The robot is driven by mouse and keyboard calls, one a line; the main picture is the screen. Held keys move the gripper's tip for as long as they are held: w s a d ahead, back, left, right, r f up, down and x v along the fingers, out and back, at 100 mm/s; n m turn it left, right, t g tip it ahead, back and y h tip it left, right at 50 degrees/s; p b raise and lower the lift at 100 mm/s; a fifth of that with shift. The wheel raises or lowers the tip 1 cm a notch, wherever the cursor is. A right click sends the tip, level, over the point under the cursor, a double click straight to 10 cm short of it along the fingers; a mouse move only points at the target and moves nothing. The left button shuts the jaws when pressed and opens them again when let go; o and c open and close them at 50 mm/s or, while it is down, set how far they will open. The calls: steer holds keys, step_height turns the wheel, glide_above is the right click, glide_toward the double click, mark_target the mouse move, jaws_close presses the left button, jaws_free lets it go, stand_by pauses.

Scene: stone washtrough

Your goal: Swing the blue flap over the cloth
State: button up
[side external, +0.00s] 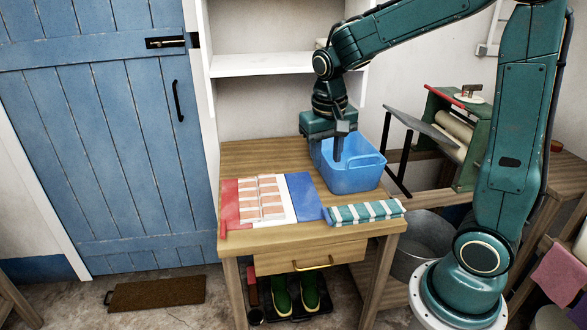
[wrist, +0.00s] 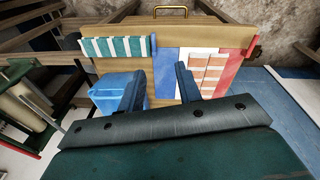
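The blue flap (side external: 301,196) lies flat on the table, to the right of a white panel (side external: 284,200) that bears the cloth (side external: 262,198). The cloth is pale with pink-orange bands. A red flap (side external: 230,205) lies flat on the other side. In the wrist view, the blue flap (wrist: 165,72) is partly hidden by a finger, and the cloth (wrist: 208,75) lies beyond it. My gripper (side external: 339,150) hangs behind the blue flap, by the basin. Its fingers (wrist: 159,85) are apart with nothing between them.
A blue basin (side external: 352,177) stands at the table's back right, close to my gripper. A folded green-and-white striped towel (side external: 364,212) lies at the front right. A wringer (side external: 455,135) stands farther right, and shelves (side external: 262,66) rise behind. Bare tabletop (side external: 250,155) lies behind the panels.

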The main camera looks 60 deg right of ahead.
steer(key=shift+n+t, duration=0.5)
steer(key=shift+n, duration=0.2)
steer(key=shift+s+a+r, duration=0.55)
steer(key=shift+s+r, duration=0.25)
steer(key=shift+s+a+r, duration=0.5)
steer(key=shift+s+r, duration=0.25)
steer(key=shift+r, duration=0.05)
steer(key=shift+s, duration=0.1)
steer(key=s+a+r+n+t, duration=0.2)
steer(key=s+a, duration=0.1)
steer(key=s, duration=0.3)
steer(key=s+a+r+n+t+y, duration=0.1)
steer(key=s+a+r+n+t, duration=0.1)
steer(key=s, duration=0.4)
steer(key=shift+a+n+y, duration=0.3)
steer(key=shift+a+n, duration=0.1)
steer(key=shift+n, duration=0.2)
steer(key=shift+w, duration=0.15)
